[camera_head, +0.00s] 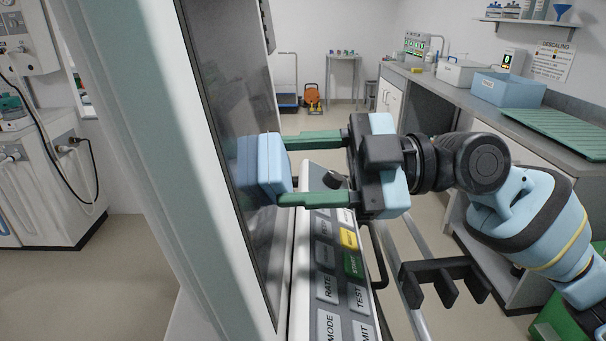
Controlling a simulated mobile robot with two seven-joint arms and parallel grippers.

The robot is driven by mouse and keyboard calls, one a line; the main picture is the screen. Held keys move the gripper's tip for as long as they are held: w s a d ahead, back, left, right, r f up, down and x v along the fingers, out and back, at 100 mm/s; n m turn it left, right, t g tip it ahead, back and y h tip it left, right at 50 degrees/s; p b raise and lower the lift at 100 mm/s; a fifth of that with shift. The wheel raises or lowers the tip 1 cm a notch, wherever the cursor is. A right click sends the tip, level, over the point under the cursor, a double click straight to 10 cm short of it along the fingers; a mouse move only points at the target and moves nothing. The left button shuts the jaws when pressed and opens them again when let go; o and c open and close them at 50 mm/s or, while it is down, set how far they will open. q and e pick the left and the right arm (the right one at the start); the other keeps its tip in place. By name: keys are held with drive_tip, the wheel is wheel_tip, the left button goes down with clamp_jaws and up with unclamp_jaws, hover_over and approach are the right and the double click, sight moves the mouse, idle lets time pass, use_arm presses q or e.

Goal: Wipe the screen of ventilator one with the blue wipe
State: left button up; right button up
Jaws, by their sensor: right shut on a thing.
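The ventilator screen (225,70) is a dark, glossy panel in a pale frame, seen at a steep angle left of centre. My right gripper (283,171) reaches in from the right with green fingers shut on the blue wipe (274,168). The wipe is a light blue block held at the screen's face. It appears to touch the glass, and its reflection shows just to its left. A label that would number this ventilator is not readable. My left gripper is not in view.
The control panel (326,258) with a knob and labelled buttons juts out beneath the wipe. A dark bracket (444,279) on rails is at lower right. A counter (440,86) with a blue bin (507,89) runs along the right. Open floor lies behind.

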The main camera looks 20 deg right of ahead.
sight(257, 196)
drive_tip(key=shift+w+d+b, duration=0.15)
drive_tip(key=shift+w+d, duration=0.05)
drive_tip(key=shift+w, duration=0.5)
drive_tip(key=shift+w+d+b, duration=0.15)
drive_tip(key=shift+w+d, duration=0.05)
drive_tip(key=shift+w, duration=0.5)
drive_tip(key=shift+s+f, duration=0.1)
drive_tip(key=shift+s, duration=0.05)
drive_tip(key=shift+s+a, duration=0.3)
drive_tip(key=shift+s, duration=0.5)
drive_tip(key=shift+s+a, duration=0.3)
drive_tip(key=shift+s, duration=0.5)
drive_tip(key=shift+s+a+p, duration=0.35)
drive_tip(key=shift+s+p, duration=0.05)
drive_tip(key=shift+s, duration=0.45)
drive_tip(key=shift+s+a+p, duration=0.35)
drive_tip(key=shift+s, duration=0.5)
drive_tip(key=shift+d, duration=0.1)
